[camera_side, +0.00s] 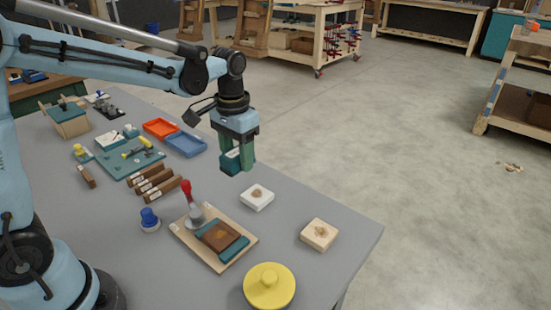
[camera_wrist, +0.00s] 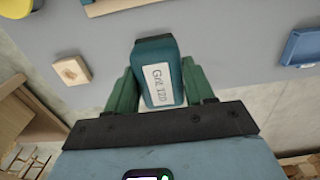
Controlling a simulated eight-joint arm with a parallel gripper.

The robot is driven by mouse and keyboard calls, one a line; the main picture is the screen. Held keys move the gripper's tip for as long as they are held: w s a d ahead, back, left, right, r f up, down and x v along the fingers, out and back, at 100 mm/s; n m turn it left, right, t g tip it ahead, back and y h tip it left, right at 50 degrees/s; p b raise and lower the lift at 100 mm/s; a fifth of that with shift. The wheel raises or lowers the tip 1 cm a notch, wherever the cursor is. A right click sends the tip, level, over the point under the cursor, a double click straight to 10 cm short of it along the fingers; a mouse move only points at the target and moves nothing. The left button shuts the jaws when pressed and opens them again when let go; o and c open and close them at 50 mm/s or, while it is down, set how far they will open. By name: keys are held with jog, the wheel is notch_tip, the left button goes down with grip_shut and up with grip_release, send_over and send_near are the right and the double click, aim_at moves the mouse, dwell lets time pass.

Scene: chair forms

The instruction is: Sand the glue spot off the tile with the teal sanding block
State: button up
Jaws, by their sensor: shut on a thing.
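My gripper (camera_side: 243,163) is shut on the teal sanding block (camera_side: 230,162) and holds it above the table. In the wrist view the block (camera_wrist: 161,73) sits between the green fingers (camera_wrist: 160,90), its white label reading about "Grit 120". A white tile (camera_side: 257,197) with a brown spot lies on the table below and slightly right of my gripper. A tan, wood-like square (camera_side: 319,235) with a brown spot lies farther right, and also shows at left in the wrist view (camera_wrist: 72,70).
A wooden board (camera_side: 190,243) with brown and teal pieces, a red-handled tool (camera_side: 187,190), a blue-knobbed piece (camera_side: 150,219) and a yellow round lid (camera_side: 269,286) stand near. Orange (camera_side: 160,128) and blue (camera_side: 185,144) trays lie behind left. Bare table surrounds the tiles.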

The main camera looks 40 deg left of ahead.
send_near(227, 239)
jog(key=shift+f, duration=2.45)
jog(key=shift+a+f, duration=0.3)
jog(key=shift+f, duration=0.2)
jog(key=shift+a+f, duration=0.25)
jog(key=shift+f, duration=0.25)
jog(key=shift+c, duration=0.3)
jog(key=shift+a, duration=1.5)
jog(key=d, duration=0.4)
jog(key=shift+d, duration=0.1)
jog(key=shift+r, duration=4.25)
jog(key=n, duration=1.8)
jog(key=shift+f, duration=0.35)
